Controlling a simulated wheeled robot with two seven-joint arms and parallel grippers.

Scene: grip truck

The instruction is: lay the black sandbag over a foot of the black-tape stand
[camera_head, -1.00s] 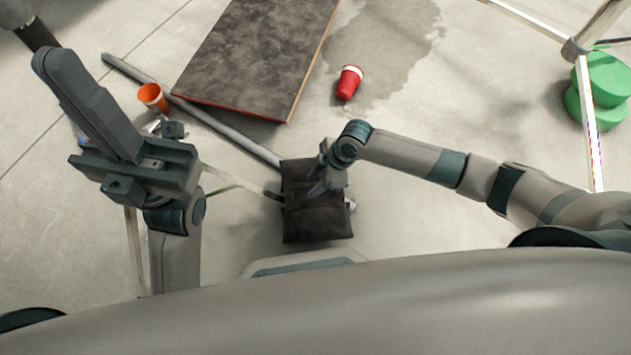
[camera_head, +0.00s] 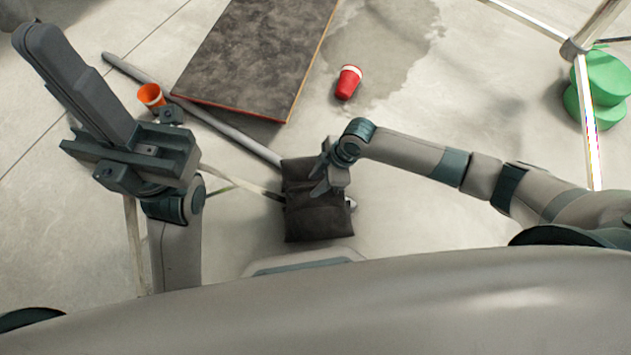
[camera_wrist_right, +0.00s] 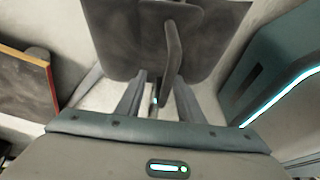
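The black sandbag (camera_head: 318,222) lies on the floor in front of my body, with a strap handle (camera_wrist_right: 173,48) on top in the right wrist view. A pale stand leg (camera_head: 240,182) runs in from the left; its dark end meets the bag's left edge, and the overlap is hidden. The stand's upright (camera_head: 12,12) passes mostly behind my left gripper, so its tape is hard to see. My right gripper (camera_head: 322,175) is just above the bag, fingers apart; the right wrist view shows the strap close to them. My left gripper (camera_head: 52,52) is raised, fingers together, empty as far as visible.
A dark board (camera_head: 255,55) lies beyond the bag, with a grey pipe (camera_head: 225,130) along its near side. Green bags (camera_head: 603,85) sit by another stand's leg (camera_head: 590,130) at right.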

